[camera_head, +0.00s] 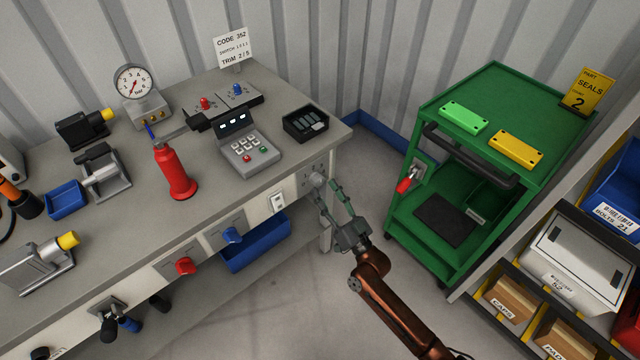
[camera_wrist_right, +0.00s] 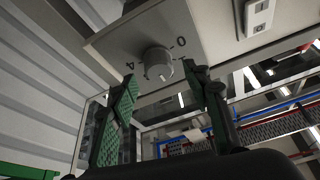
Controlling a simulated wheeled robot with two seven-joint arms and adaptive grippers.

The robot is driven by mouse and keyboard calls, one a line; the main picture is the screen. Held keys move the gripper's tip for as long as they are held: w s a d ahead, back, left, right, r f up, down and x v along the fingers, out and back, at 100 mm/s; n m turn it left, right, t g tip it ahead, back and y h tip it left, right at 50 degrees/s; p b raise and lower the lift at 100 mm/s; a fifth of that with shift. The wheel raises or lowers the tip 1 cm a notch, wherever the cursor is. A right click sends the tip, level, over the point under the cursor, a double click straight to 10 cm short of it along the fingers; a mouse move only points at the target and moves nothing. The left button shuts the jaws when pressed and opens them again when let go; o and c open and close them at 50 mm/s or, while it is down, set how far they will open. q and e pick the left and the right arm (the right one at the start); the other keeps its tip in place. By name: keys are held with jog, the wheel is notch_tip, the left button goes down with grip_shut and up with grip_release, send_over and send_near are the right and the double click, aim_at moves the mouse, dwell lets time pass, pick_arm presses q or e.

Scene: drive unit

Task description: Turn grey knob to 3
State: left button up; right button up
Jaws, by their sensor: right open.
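The grey knob (camera_head: 318,180) sits on the bench's front panel at its right end. In the right wrist view the knob (camera_wrist_right: 158,62) is round, with the printed marks 0 and 4 on the panel beside it. I cannot make out clearly which mark it points at. My right gripper (camera_head: 329,189) is open, its green-padded fingers reaching up to the knob. In the right wrist view the gripper's fingertips (camera_wrist_right: 160,78) lie either side of and just below the knob, with no clear contact. My left gripper is not in view.
A white switch (camera_head: 278,202), a blue knob (camera_head: 232,235) and a red knob (camera_head: 185,265) sit left along the bench front. A blue bin (camera_head: 255,250) hangs below. A green cart (camera_head: 440,190) stands right of my right arm, with open floor between.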

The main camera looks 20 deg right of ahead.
aim_at(321, 183)
jog(key=shift+x, duration=1.6)
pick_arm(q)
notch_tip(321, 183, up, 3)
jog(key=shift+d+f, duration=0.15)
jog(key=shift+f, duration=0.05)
pick_arm(e)
jog(key=shift+f, duration=0.1)
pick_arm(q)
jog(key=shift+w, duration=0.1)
pick_arm(e)
jog(key=c, duration=1.2)
